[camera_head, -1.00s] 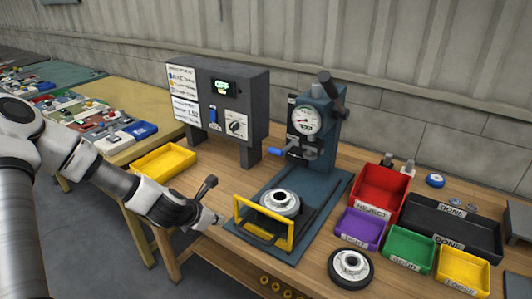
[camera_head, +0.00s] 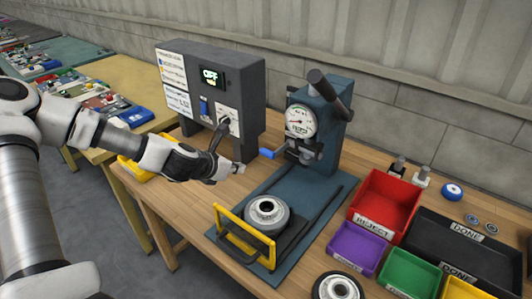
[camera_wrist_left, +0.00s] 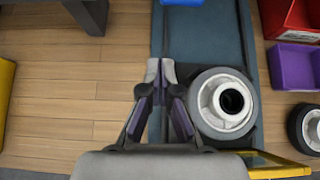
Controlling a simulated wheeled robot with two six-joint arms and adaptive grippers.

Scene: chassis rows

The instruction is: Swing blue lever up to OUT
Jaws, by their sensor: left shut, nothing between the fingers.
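The blue lever (camera_head: 267,153) sticks out to the left from the press (camera_head: 325,125), below its round dial gauge. A blue piece at the top edge of the wrist view (camera_wrist_left: 182,2) looks like the same lever, mostly cut off. My left gripper (camera_head: 239,168) is shut and empty, just left of and a little below the lever, apart from it. In the left wrist view its closed fingertips (camera_wrist_left: 160,70) are over the left edge of the press base, beside the wheel. My right gripper is not in view.
A wheel (camera_head: 267,210) sits on the press base behind a yellow guard frame (camera_head: 243,238). A grey control box (camera_head: 240,100) stands behind my left gripper. Red (camera_head: 383,200), purple (camera_head: 355,247) and green (camera_head: 410,273) bins stand at the right.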

